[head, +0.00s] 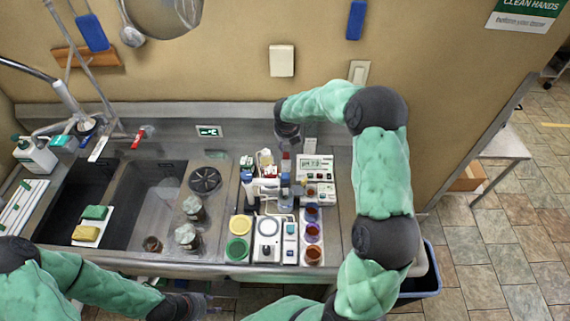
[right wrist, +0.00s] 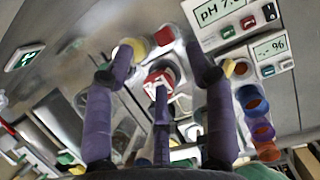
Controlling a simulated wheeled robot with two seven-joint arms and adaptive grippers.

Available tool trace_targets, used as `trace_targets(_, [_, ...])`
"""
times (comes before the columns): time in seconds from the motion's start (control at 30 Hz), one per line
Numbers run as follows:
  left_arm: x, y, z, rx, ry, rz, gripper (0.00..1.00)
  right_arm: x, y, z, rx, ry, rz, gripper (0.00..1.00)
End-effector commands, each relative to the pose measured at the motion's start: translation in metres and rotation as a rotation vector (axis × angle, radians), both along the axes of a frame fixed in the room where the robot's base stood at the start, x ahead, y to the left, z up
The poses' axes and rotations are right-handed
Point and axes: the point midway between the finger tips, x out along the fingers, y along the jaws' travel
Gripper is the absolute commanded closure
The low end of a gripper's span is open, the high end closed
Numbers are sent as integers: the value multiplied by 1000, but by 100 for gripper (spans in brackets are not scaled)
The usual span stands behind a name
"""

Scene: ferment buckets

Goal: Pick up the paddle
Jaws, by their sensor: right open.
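I cannot pick out the paddle for certain. A blue flat-bladed tool (head: 91,32) hangs from a wooden wall rack, and another blue piece (head: 355,19) is on the wall farther right. My right gripper (head: 287,133) points down over the back of the counter, above the cluster of instruments. In the right wrist view its purple fingers (right wrist: 155,75) are spread apart, with a red-and-white item (right wrist: 160,82) seen beyond them and no clear grasp. My left gripper (head: 200,303) is low at the counter's front edge; its finger opening is unclear.
The steel counter holds a pH meter (head: 318,167), a scale (head: 267,240), reddish cups (head: 313,254), a yellow lid (head: 240,228) and a green lid (head: 237,249). Lidded jars (head: 187,236) stand by the dark sink (head: 140,200). A blue bin (head: 424,272) is on the floor at right.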

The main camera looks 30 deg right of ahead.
Motion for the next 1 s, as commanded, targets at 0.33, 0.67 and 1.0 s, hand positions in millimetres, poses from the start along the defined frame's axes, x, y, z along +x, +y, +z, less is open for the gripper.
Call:
trace_targets(0.33, [0,0,-23,0,0,0,60,3,-2,-34,1,3,0,45])
trace_targets(0.67, [0,0,-26,0,0,0,60,16,-10,-72,0,1,0,45])
trace_targets(1.0, [0,0,-29,0,0,0,60,19,-8,-97,1,2,1,45])
